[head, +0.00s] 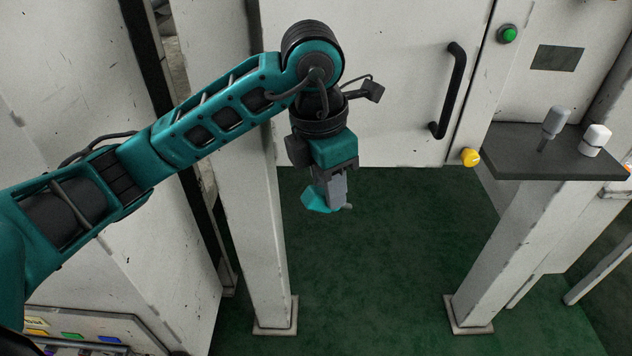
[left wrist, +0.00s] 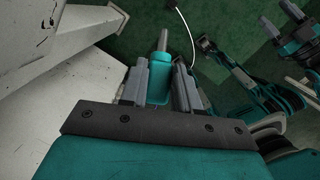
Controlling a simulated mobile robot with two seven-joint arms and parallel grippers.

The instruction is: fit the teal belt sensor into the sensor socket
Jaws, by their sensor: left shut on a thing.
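My left gripper (head: 340,194) hangs fingers down from its arm, in front of the white machine. It is shut on the teal belt sensor (head: 317,200), whose teal body shows low at the gripper's left side in the head view. In the left wrist view the teal sensor (left wrist: 161,76) sits between the two grey fingers, with a grey pin-like end (left wrist: 163,40) pointing away from the gripper. The sensor is in the air, apart from any surface I can see. I cannot make out the sensor socket in either view.
A dark shelf (head: 510,166) at the right carries a grey-headed part (head: 556,120) and a white-capped part (head: 595,140). White posts (head: 258,230) and (head: 480,280) stand on the green floor (head: 360,280). A black handle (head: 448,90) is on the machine's white door.

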